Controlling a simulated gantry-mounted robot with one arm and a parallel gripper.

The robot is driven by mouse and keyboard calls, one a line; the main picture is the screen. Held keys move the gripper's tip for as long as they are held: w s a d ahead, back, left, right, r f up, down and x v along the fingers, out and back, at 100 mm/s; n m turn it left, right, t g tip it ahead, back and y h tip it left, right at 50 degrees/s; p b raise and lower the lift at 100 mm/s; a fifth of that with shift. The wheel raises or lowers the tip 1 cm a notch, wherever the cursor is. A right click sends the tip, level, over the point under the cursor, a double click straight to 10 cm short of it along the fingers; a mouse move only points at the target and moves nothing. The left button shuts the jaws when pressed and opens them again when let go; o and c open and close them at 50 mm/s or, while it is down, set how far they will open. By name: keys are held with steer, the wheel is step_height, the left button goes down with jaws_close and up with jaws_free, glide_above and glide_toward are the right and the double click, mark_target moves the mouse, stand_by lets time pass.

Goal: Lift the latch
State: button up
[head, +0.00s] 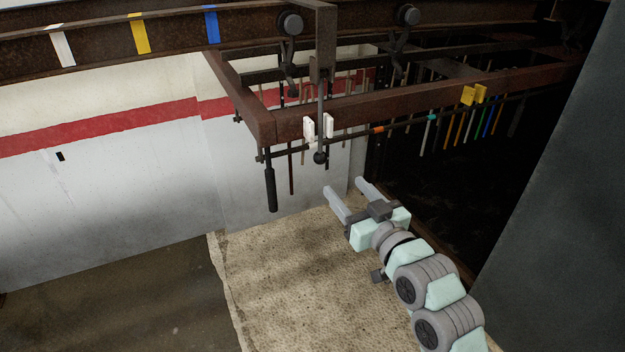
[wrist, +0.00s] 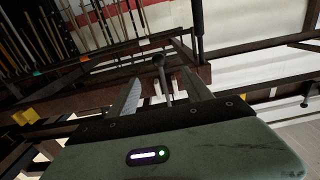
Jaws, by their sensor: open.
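What looks like the latch (head: 321,120) is a thin grey rod with a dark ball knob at its lower end, hanging from a rusty bracket at the corner of the rail frame. My gripper (head: 343,185) is open, with its two pale fingers just below and right of the knob in the head view. In the wrist view the latch knob (wrist: 158,60) appears between the open fingers of my gripper (wrist: 160,77). I see no contact, and the depth between knob and fingers is hard to judge. Nothing is held.
A dark handle (head: 271,188) hangs left of the latch. White tags (head: 308,128) sit close by on the rusty rail frame (head: 400,100). Yellow tags (head: 474,95) and several coloured hanging rods are farther right. A grey panel (head: 550,190) stands at right. The floor below is clear.

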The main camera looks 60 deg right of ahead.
mark_target(323, 162)
steer(key=b+x, duration=0.3)
steer(key=x, duration=0.9)
steer(key=shift+d+f, duration=0.15)
steer(key=shift+f, duration=0.05)
steer(key=shift+b+x, duration=0.5)
steer(key=shift+x, duration=0.3)
steer(key=shift+r, duration=0.15)
steer(key=shift+c, duration=0.5)
steer(key=c, duration=1)
